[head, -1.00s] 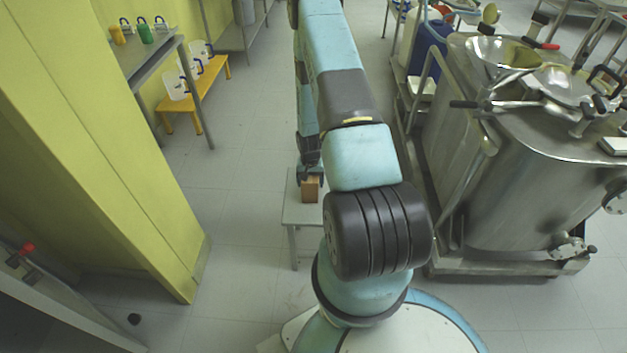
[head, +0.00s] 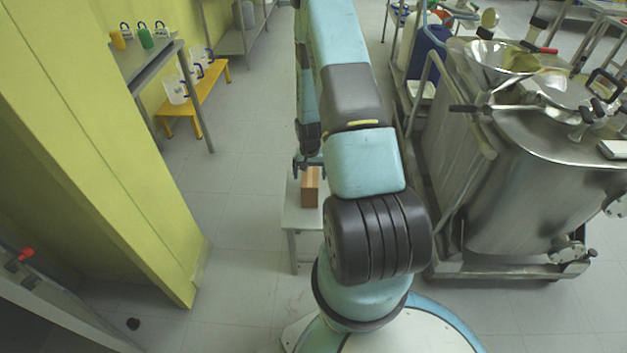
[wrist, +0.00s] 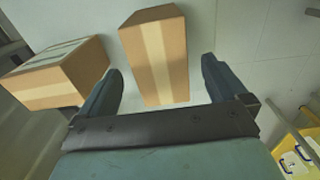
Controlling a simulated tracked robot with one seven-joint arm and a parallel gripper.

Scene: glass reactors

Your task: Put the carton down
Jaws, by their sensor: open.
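A brown carton (head: 310,189) stands upright on a small light-topped table (head: 294,222) in the head view. In the wrist view the same kind of brown carton (wrist: 155,57), with a paler tape strip, shows in the gap between my fingers, apart from both. My gripper (head: 309,165) is open at the carton's upper end; its two dark fingers also show in the wrist view (wrist: 162,70). A second taped carton (wrist: 58,76) lies to the left, beside the left finger. I cannot make out this second carton in the head view, where my arm covers part of the table.
A large steel vessel (head: 530,190) on a wheeled frame stands close to the right. A yellow wall (head: 110,150) is at the left, with a yellow bench (head: 200,97) holding clear jugs behind it. The floor left of the table is clear.

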